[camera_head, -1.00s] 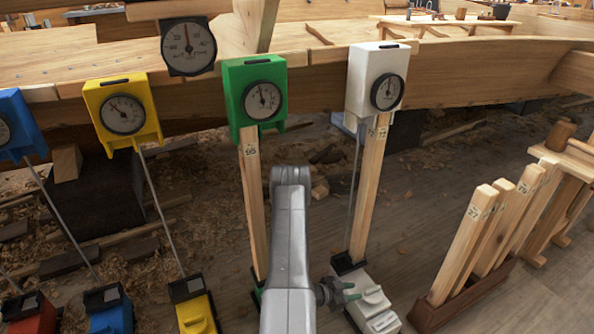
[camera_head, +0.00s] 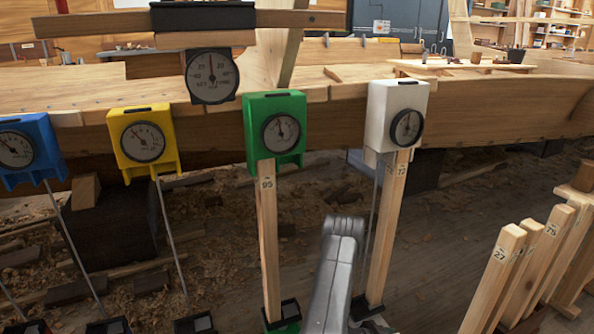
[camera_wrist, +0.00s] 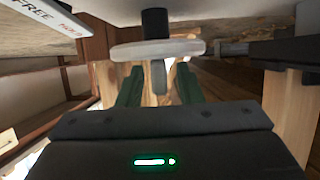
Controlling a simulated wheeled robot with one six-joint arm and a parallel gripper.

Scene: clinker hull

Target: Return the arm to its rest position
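My grey arm (camera_head: 335,285) rises from the bottom edge in the head view, just right of the post marked 95. My gripper is out of sight there. In the wrist view, two dark green fingers of my gripper (camera_wrist: 158,85) stand apart, with a gap between them. A grey upright piece and pale wood show in the gap. I see no object clearly held. A pale round disc with a black stub (camera_wrist: 157,48) hangs just beyond the fingertips; whether it touches them I cannot tell.
Along the hull plank hang a blue gauge (camera_head: 17,147), yellow gauge (camera_head: 142,141), green gauge (camera_head: 277,133) and white gauge (camera_head: 398,115). Wooden posts stand under the green gauge (camera_head: 269,240) and white gauge (camera_head: 387,235). Several numbered posts (camera_head: 500,265) stand at right. Shavings litter the floor.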

